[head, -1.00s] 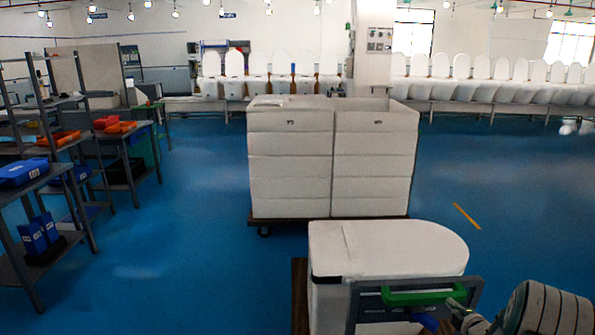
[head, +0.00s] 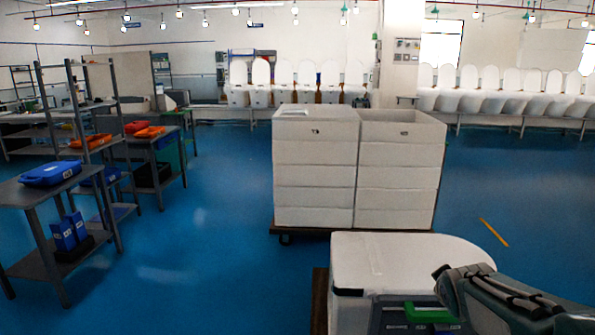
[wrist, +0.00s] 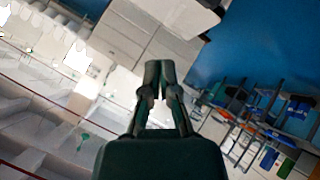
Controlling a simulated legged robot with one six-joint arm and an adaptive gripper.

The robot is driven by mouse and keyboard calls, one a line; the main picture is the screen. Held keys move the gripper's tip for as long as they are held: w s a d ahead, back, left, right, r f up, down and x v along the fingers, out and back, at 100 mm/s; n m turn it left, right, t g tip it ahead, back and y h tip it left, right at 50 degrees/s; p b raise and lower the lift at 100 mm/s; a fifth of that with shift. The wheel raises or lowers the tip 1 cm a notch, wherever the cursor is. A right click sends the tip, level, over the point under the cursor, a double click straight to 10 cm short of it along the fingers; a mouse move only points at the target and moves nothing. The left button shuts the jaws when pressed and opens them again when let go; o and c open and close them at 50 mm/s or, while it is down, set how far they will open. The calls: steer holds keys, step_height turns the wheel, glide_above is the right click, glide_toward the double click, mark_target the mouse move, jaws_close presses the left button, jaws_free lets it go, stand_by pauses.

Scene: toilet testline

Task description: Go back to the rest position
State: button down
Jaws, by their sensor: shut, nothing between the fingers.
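My gripper (wrist: 158,75) shows in the wrist view with its two dark fingers drawn together at the tips and nothing between them. In the head view my arm is at the lower right, folded in front of the white toilet (head: 400,262). The toilet has a rounded end and a flat lid-like top. A grey crate with a green handle (head: 430,314) stands in front of it and is partly hidden by my arm.
Stacked white boxes (head: 315,165) stand on a low cart in the middle. Grey shelves with a blue bin (head: 50,174) and orange trays are on the left. Toilets line the back wall (head: 480,90). Blue floor (head: 200,260) is clear between shelves and cart.

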steer(key=s+a+m+g+y, duration=0.1)
steer(key=s+a+m+g, duration=0.1)
steer(key=s+a, duration=0.5)
steer(key=s+a+m+g+y, duration=0.1)
steer(key=s+a, duration=0.6)
steer(key=s, duration=0.8)
steer(key=shift+s+f+m+g+y, duration=0.15)
steer(key=shift+f+m+g+y, duration=0.2)
steer(key=shift+m+y, duration=0.5)
steer(key=shift+r, duration=0.15)
